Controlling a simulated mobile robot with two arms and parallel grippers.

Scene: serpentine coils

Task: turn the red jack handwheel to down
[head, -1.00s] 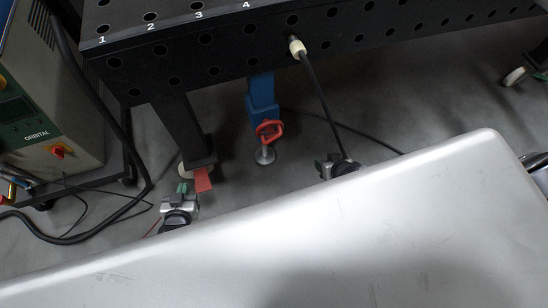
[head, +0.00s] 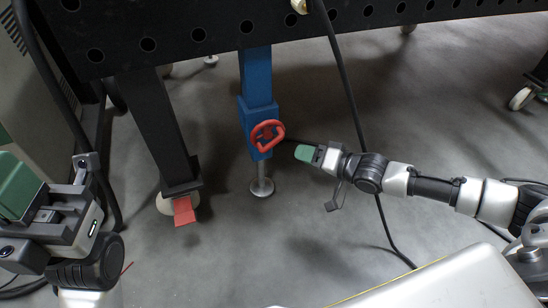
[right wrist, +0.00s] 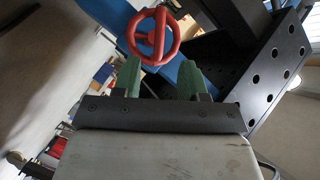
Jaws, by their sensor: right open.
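The red jack handwheel (head: 266,135) is a small spoked ring on the side of the blue jack leg (head: 257,80) under the dark table. It also shows in the right wrist view (right wrist: 152,38), just past my fingertips. My right gripper (head: 304,153) is to the right of the wheel and slightly lower, with green fingertips pointing at it. In the right wrist view its two green fingers (right wrist: 158,78) are apart with nothing between them, and I see no contact with the wheel. My left gripper (head: 18,186) is at the left edge, partly cut off; its jaw gap is unclear.
The perforated dark table edge (head: 300,38) runs across the top. A black table leg (head: 158,125) with a red pedal-like tab (head: 184,211) stands left of the jack. A black cable (head: 345,90) hangs behind my right gripper. Grey floor is open below and right.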

